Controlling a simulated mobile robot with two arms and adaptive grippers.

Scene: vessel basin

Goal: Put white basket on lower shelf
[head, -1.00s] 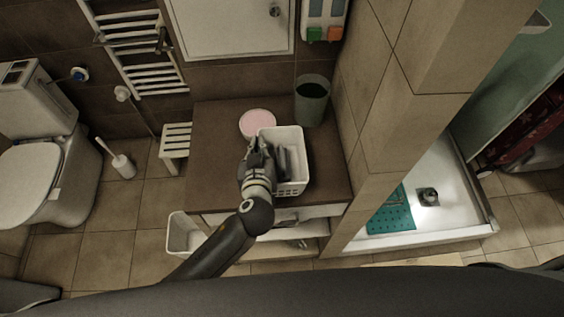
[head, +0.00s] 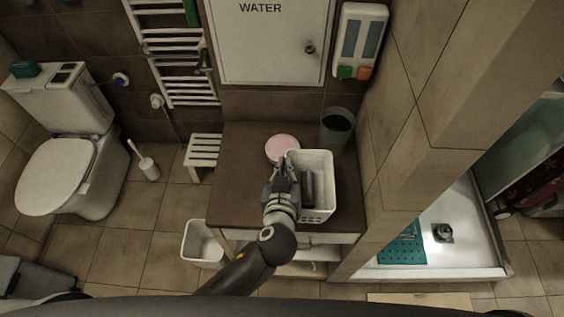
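The white basket (head: 322,168) stands upright on the brown top of the cabinet, with dark items (head: 307,187) inside. My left gripper (head: 284,168) is at the basket's left wall and covers part of it. Whether its fingers are closed on the wall cannot be made out. The lower shelf (head: 298,269) shows partly under the cabinet top, with my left arm in front of it. My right gripper is not in view.
A pink round dish (head: 282,147) and a dark green bin (head: 337,130) stand behind the basket. Another white container (head: 201,243) is on the floor left of the cabinet. A tiled wall (head: 395,190) bounds the right side. The cabinet top's left part is clear.

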